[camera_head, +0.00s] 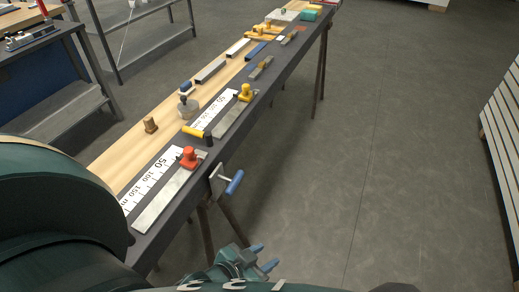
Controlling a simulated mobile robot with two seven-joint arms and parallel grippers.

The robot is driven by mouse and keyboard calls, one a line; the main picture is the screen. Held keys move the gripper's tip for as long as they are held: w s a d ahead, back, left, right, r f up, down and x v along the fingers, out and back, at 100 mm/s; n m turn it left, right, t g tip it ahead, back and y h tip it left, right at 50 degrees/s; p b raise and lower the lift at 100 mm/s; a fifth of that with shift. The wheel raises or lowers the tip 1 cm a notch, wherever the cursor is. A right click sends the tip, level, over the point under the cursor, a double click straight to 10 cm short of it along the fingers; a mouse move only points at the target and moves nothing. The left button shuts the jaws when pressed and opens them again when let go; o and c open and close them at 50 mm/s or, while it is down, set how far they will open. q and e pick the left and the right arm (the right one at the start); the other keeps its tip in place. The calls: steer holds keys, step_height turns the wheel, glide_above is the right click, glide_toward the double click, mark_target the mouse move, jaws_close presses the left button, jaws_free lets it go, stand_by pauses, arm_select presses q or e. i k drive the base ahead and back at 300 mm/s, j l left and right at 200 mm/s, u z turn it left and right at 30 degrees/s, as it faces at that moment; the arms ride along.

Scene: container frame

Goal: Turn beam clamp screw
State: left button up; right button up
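A metal clamp (216,183) sits on the right edge of the long dark beam (172,222). Its screw sticks out to the right and ends in a blue handle (236,182), which stands tilted. My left gripper (266,257) is low in the picture, below and a little right of the blue handle. Its two blue-tipped fingers point right and stand apart, with nothing seen between them. The gripper is clear of the clamp in the picture. The clamp's inner side is partly hidden by the beam's edge. My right gripper is not in view.
The beam carries a metal rule with a red knob (188,157), another with a yellow knob (245,92), a yellow-handled tool (194,132) and several blocks. Trestle legs (229,219) stand under it. The floor to the right is free up to a slatted panel (502,130).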

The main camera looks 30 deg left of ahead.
mark_target(235, 183)
steer(key=i, duration=1.05)
steer(key=i+l+u, duration=0.1)
steer(key=i, duration=1)
steer(key=i+l+u, duration=0.1)
steer(key=i, duration=0.95)
steer(key=i+l+u, duration=0.1)
steer(key=u, duration=4.65)
steer(key=k+l, duration=0.05)
